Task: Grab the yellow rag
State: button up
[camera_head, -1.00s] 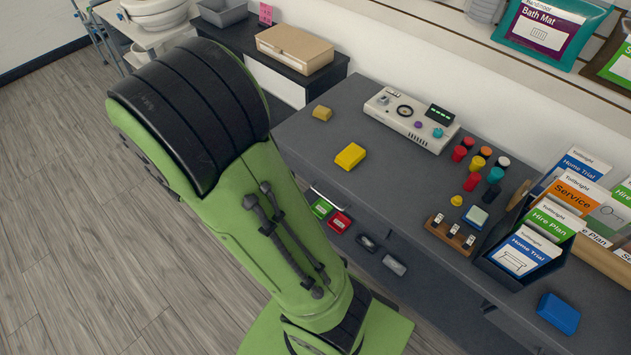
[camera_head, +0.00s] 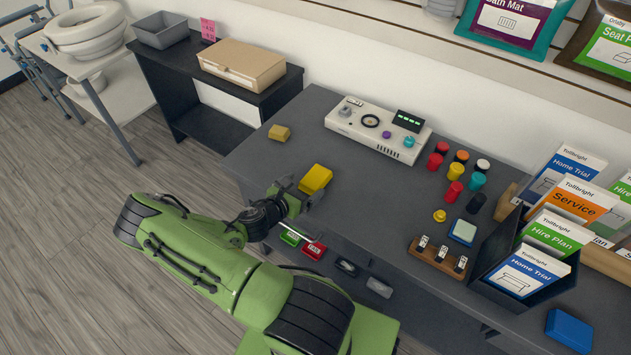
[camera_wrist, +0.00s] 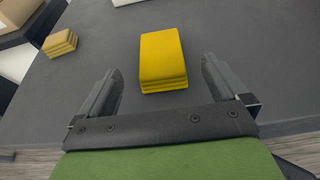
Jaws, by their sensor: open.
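The yellow rag (camera_head: 316,179) is a bright yellow folded block lying flat near the front edge of the dark grey counter. In the wrist view the rag (camera_wrist: 162,58) shows its layered near side, centred ahead of my gripper. My gripper (camera_wrist: 160,88) is open and empty, with one finger on each side of the rag's near end. In the head view my gripper (camera_head: 296,190) is beside the rag at its lower left; its fingertips are partly hidden there. A smaller, duller tan-yellow folded block (camera_head: 279,132) lies further left; it also shows in the wrist view (camera_wrist: 59,43).
A control box (camera_head: 378,130) stands at the back of the counter (camera_head: 300,110). Several coloured pegs (camera_head: 454,192), a wooden block with switches (camera_head: 438,257) and a brochure rack (camera_head: 520,285) are to the right. Counter around the rag is clear.

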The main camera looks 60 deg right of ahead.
aim_at(314, 178)
jog(key=b+x, duration=0.1)
jog(key=x, duration=0.6)
jog(key=shift+d, duration=0.15)
jog(key=c, duration=1.1)
